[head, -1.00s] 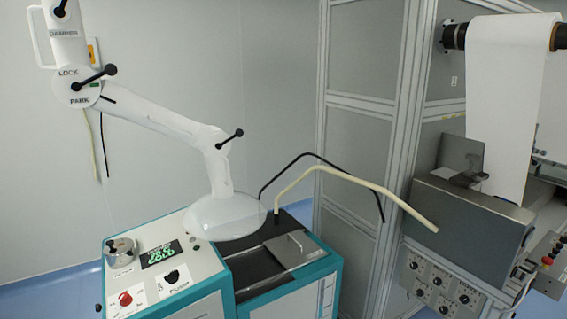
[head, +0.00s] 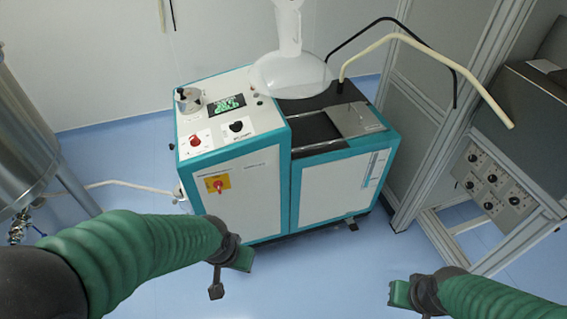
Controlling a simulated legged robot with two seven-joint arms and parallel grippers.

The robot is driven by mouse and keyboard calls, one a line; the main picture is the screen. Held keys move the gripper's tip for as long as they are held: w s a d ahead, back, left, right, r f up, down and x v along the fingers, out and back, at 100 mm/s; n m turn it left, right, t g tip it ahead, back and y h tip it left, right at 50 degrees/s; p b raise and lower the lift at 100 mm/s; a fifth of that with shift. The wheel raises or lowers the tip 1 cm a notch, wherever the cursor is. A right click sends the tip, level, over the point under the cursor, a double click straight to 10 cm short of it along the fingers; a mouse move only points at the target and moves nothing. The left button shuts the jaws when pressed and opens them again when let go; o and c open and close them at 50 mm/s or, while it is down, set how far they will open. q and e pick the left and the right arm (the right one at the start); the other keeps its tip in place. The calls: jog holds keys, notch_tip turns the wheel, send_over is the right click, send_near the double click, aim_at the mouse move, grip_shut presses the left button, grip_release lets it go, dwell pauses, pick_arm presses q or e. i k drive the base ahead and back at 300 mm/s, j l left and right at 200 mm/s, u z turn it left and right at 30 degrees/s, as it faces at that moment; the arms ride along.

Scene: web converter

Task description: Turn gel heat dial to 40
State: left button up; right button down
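A teal and white machine (head: 245,185) stands in the middle of the head view. Its sloped top panel carries a red knob (head: 195,141), a black knob (head: 237,126) and a metal pot-like part with a dark handle (head: 187,97). A display with green text (head: 227,105) sits between them. The labels are too small to tell which control is the gel heat dial or what it is set at. My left gripper (head: 230,274) is low in front of the machine, apart from the panel. My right gripper (head: 413,296) is at the lower right, touching nothing visible. Finger openings are unclear.
A white funnel-like hood (head: 291,76) hangs over the machine's back. A pale bent tube (head: 430,50) and a black one arch to its right. A steel tank (head: 25,130) stands left, a grey framed cabinet (head: 435,100) right. Blue floor (head: 300,275) lies clear in front.

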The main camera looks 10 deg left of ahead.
aim_at(194, 141)
jog(key=i+j, duration=0.1)
jog(key=j, duration=0.25)
jog(key=i+j, duration=0.1)
jog(key=j, duration=0.3)
jog(key=i+j+u, duration=0.1)
jog(key=j, duration=0.25)
jog(key=i+j, duration=0.1)
jog(key=j, duration=0.3)
